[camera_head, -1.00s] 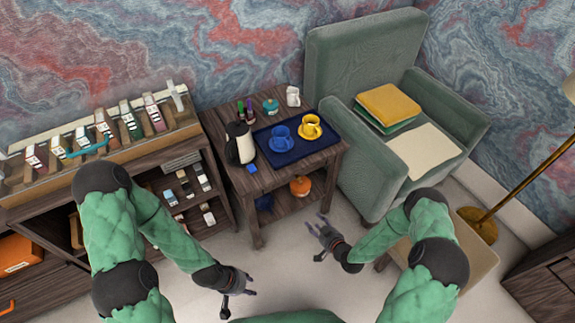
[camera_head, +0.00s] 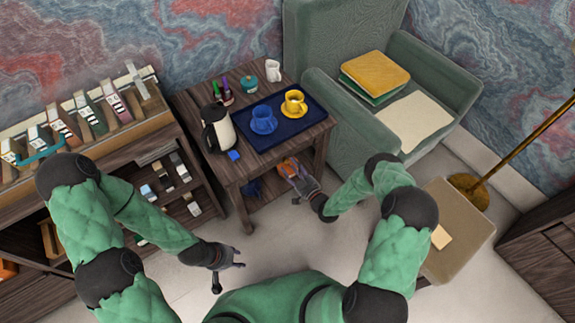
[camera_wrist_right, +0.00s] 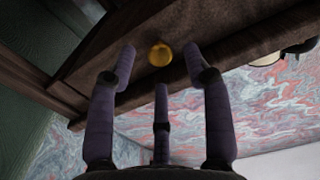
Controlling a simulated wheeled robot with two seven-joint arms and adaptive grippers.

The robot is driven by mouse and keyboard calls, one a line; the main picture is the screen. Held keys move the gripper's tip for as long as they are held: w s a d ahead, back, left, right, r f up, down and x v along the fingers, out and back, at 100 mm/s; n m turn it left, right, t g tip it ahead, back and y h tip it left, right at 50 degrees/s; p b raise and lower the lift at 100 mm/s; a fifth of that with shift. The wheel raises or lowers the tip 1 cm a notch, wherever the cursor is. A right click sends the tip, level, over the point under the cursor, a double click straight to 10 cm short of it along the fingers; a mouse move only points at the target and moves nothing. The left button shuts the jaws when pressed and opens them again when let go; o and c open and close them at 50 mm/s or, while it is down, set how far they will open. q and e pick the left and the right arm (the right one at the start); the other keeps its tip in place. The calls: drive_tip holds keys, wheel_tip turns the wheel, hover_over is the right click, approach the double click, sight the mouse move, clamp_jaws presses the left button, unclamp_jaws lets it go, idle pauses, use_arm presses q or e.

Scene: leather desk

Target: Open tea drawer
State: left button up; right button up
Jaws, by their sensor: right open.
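The small dark wooden side table (camera_head: 193,101) stands in the middle of the head view. In the right wrist view a dark wooden drawer front (camera_wrist_right: 95,62) carries a round golden knob (camera_wrist_right: 160,54). My right gripper (camera_head: 292,170) is at the table's front right, below the top. It is open, and in the right wrist view its purple fingers (camera_wrist_right: 160,60) are spread, with the knob showing between the two upper tips. I cannot tell whether they touch it. My left gripper (camera_head: 232,266) is open and empty, left of the table's front.
On the table, a blue tray (camera_head: 283,131) holds a blue cup (camera_head: 263,121) and a yellow cup (camera_head: 294,104). A kettle (camera_head: 217,128) stands beside it. A green armchair (camera_head: 340,108) is close on the right, a shelf unit (camera_head: 130,152) on the left.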

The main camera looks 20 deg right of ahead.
use_arm(q)
drive_tip(key=shift+f+b, duration=0.3)
drive_tip(key=shift+f, duration=0.15)
use_arm(e)
drive_tip(key=shift+x, duration=1.45)
